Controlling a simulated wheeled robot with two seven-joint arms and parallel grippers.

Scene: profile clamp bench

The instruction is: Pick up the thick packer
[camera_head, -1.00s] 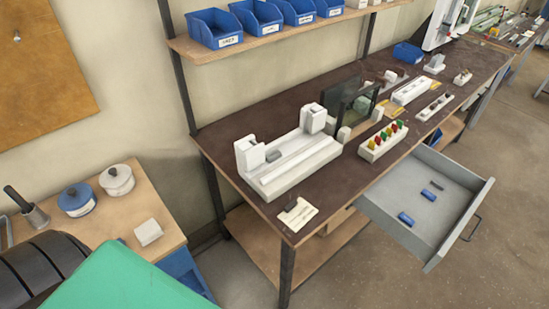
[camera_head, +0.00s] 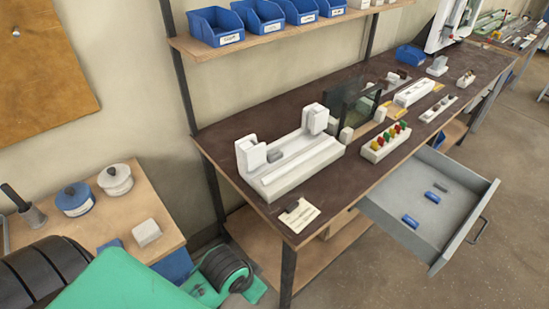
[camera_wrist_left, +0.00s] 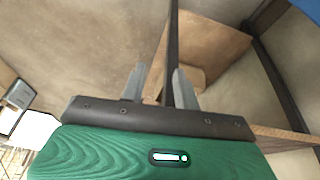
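The drawer (camera_head: 452,238) stands open at the right, below the bench top. Two small blue blocks (camera_head: 410,221) and a dark grey piece (camera_head: 441,186) lie apart on its floor. I cannot tell which piece is the thick packer. The white clamp fixture (camera_head: 300,165) is on the bench with a small grey block (camera_head: 275,155) by its left jaw. My left gripper (camera_wrist_left: 160,85) shows in the left wrist view with its two fingers apart and nothing between them. It faces a wall, a dark post and a wooden board. My right gripper is not in view.
A rack of coloured pieces (camera_head: 385,142), a dark transparent screen (camera_head: 352,108) and a paper card (camera_head: 299,215) are on the bench. A side table (camera_head: 100,220) with pots is at the left. Blue bins (camera_head: 215,27) line the shelf above.

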